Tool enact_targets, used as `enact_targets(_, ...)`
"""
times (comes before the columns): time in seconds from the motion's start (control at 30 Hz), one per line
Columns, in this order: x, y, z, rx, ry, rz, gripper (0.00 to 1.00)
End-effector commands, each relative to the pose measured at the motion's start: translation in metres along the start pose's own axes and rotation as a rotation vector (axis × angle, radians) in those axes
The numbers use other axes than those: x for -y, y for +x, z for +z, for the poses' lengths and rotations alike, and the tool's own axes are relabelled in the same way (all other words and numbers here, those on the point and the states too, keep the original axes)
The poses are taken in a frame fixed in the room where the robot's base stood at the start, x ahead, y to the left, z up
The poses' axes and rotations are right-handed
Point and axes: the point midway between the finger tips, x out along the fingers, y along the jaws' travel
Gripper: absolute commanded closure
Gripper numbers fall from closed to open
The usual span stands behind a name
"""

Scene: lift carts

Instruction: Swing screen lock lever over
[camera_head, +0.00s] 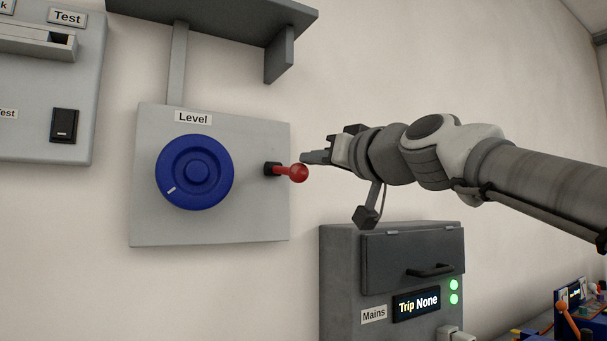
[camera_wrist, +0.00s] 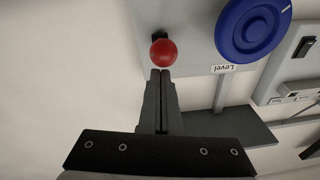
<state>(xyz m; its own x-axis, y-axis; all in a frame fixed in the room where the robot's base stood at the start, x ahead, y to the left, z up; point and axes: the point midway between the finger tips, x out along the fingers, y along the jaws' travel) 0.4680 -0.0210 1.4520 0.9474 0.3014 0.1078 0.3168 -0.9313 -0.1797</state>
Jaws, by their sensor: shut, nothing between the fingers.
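A red ball-tipped lever (camera_head: 292,172) sticks out to the right from a black pivot on the grey panel labelled "Level" (camera_head: 262,215). In the wrist view its red ball (camera_wrist: 163,53) is just ahead of my fingertips. My gripper (camera_head: 306,157) is at the right of the panel, close to the ball and slightly above it in the head view. My gripper's fingers (camera_wrist: 160,72) are together with nothing between them. I cannot tell whether the tips touch the ball. No label naming a screen lock shows.
A blue dial (camera_head: 196,172) is left of the lever, with a dark shelf (camera_head: 225,14) above. A grey "Mains" box (camera_head: 340,265) with a handled cover and "Trip None" display is below my arm. A "Test" panel (camera_head: 85,110) is at far left. Bare wall lies around the lever's right.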

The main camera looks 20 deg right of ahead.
Motion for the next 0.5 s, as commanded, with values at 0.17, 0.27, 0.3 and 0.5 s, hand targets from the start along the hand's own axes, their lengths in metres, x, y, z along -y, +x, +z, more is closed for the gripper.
enact_targets(0.17,-0.003,-0.001,0.018,0.003,0.000,0.000,1.00)
enact_targets(0.27,-0.004,-0.001,0.025,0.003,0.000,0.000,1.00)
enact_targets(0.3,-0.005,-0.001,0.027,0.004,0.000,0.000,1.00)
enact_targets(0.5,-0.007,0.001,0.039,0.004,0.000,0.000,1.00)
